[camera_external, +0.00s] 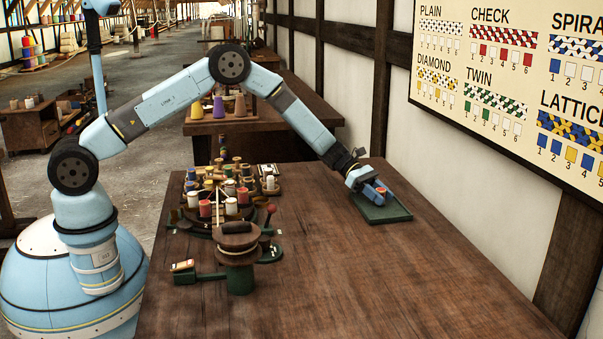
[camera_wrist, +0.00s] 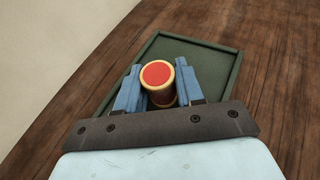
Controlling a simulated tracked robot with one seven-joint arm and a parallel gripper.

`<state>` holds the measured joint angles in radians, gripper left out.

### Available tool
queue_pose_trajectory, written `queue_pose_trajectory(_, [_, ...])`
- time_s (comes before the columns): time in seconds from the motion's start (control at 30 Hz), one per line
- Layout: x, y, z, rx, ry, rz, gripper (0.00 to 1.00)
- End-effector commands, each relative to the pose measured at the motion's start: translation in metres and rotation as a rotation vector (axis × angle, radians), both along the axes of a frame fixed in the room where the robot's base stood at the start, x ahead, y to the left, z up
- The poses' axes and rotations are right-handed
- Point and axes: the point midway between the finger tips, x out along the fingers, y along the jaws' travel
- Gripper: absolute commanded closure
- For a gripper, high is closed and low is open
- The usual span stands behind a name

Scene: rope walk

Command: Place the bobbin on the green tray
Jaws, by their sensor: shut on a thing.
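The bobbin (camera_wrist: 158,76) shows in the wrist view with a red end and a yellowish rim, between the two blue fingers. My gripper (camera_wrist: 160,86) is shut on it. In the external view my gripper (camera_external: 373,191) is at the green tray (camera_external: 388,214), and a bit of the bobbin's red (camera_external: 381,190) shows by the fingers. The green tray also fills the middle of the wrist view (camera_wrist: 212,62), behind the bobbin. The bobbin is over the tray; I cannot tell whether it touches the tray floor. Its lower part is hidden by my gripper.
A crowded rack of bobbins (camera_external: 222,195) stands on the table's left part, with a round wooden-topped device (camera_external: 238,240) in front. The table (camera_external: 370,280) is bare around the tray's front and left. A white wall with a pattern board (camera_external: 510,75) is close on the right.

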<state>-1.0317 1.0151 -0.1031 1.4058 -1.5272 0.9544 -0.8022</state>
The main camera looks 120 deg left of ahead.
Motion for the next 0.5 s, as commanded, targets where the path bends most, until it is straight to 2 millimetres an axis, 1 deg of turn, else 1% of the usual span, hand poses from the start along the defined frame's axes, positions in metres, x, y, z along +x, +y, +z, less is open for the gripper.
queue_pose_trajectory(0.37, [0.0002,0.0002,-0.0038,0.001,-0.001,0.001,0.92])
queue_pose_trajectory(0.4, [0.0003,0.0001,-0.0033,0.001,-0.001,0.001,0.59])
queue_pose_trajectory(0.5, [0.0002,0.0002,-0.0032,0.001,-0.001,0.001,0.49])
